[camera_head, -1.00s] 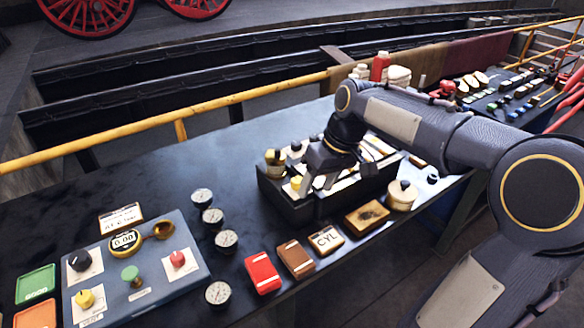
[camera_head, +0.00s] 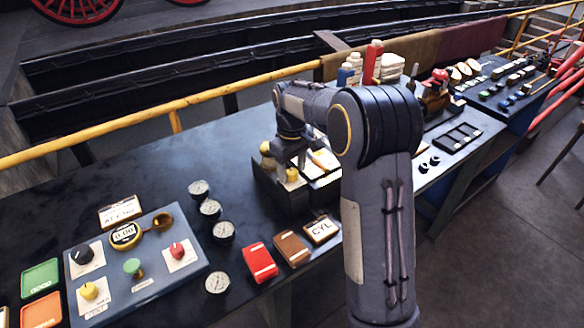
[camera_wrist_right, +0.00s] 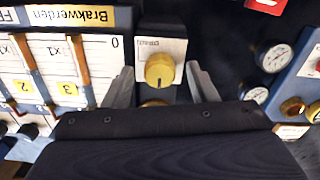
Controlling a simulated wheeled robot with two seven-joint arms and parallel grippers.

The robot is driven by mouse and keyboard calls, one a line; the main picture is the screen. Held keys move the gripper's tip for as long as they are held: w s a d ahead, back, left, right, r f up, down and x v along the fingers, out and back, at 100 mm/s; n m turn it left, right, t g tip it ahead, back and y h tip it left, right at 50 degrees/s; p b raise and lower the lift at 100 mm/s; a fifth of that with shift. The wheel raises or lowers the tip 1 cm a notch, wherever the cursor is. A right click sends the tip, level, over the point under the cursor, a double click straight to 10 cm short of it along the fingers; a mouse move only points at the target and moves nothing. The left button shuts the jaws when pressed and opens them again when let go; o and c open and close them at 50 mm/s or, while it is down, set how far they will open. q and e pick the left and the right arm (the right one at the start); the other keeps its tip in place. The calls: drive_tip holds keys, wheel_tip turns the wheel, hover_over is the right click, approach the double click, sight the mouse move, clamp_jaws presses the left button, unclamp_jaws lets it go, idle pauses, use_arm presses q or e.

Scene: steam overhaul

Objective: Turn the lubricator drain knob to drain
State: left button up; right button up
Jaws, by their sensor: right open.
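A yellow round knob (camera_wrist_right: 160,70) sits on a white plate with small dark lettering in the right wrist view. A short dark mark shows on the knob's lower side. The lettering looks like a drain label but is hard to read. In the head view the knob (camera_head: 292,174) shows on the dark box (camera_head: 268,187), below my right gripper (camera_head: 291,161). My right gripper is open, and in the wrist view its fingers (camera_wrist_right: 160,66) stand apart on either side of the knob. Contact with the knob cannot be told. My left gripper is not in view.
Beside the knob is a white slider panel (camera_wrist_right: 48,65) with numbered yellow tags. A blue-grey panel (camera_head: 150,285) with another yellow knob (camera_head: 89,291) stands at the left. Several gauges (camera_head: 210,207) and a red block (camera_head: 260,263) lie between. A yellow rail (camera_head: 140,122) runs behind the bench.

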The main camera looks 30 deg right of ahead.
drive_tip(key=shift+f, duration=0.25)
drive_tip(key=shift+c, duration=0.2)
drive_tip(key=c, duration=0.9)
